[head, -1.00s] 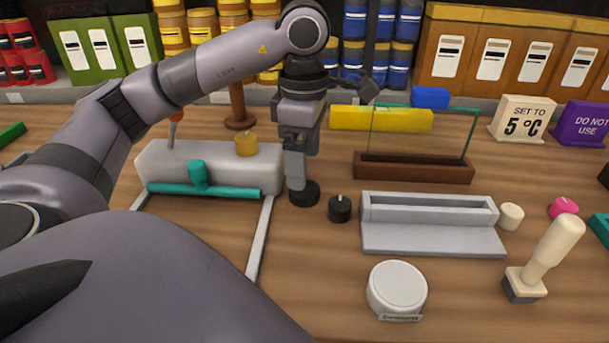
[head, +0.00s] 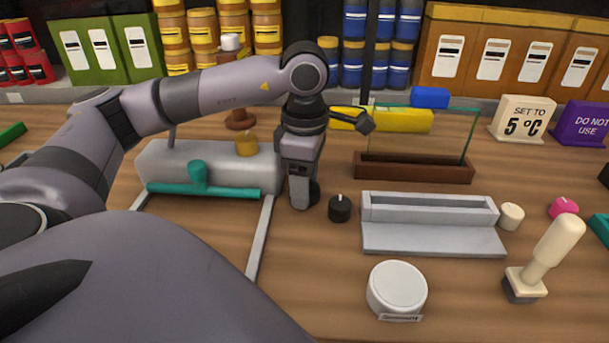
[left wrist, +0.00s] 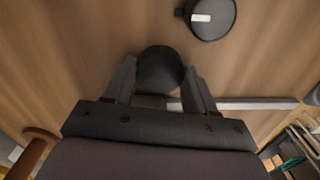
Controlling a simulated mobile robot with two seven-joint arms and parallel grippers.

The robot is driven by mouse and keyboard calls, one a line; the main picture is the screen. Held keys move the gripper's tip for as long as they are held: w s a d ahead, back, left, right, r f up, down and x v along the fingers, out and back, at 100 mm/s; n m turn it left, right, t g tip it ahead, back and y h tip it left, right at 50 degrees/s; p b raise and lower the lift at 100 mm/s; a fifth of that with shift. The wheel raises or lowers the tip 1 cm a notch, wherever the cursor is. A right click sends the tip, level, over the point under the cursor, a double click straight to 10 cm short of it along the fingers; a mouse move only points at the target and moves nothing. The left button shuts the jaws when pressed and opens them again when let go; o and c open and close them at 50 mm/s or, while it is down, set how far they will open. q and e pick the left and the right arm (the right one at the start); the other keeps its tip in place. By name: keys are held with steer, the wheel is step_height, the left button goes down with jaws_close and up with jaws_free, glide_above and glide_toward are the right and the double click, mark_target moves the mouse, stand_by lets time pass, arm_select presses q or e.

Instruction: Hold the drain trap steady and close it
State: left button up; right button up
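A low black round piece (head: 315,191) stands on the table right of the grey block, and a black knob (head: 340,208) with a white mark stands right of it. I cannot tell for sure which is the drain trap. My left gripper (head: 299,204) points down at the black round piece and partly hides it in the head view. In the left wrist view, the round piece (left wrist: 160,68) lies between the open fingers (left wrist: 160,76), close to both; contact cannot be told. The marked knob (left wrist: 210,16) is outside the fingers. My right gripper is out of view.
A grey block with a teal pipe (head: 205,190) is left of the gripper. A grey tray (head: 430,240), a glass pane in a brown base (head: 413,168) and a white round container (head: 397,289) are to the right. The table in front of the gripper is clear.

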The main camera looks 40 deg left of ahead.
arm_select(q)
steer(key=shift+c, duration=1.1)
steer(key=shift+r, duration=0.45)
step_height(320, 180, up, 19)
steer(key=p, duration=0.6)
steer(key=shift+p, duration=0.4)
steer(key=shift+s, duration=0.1)
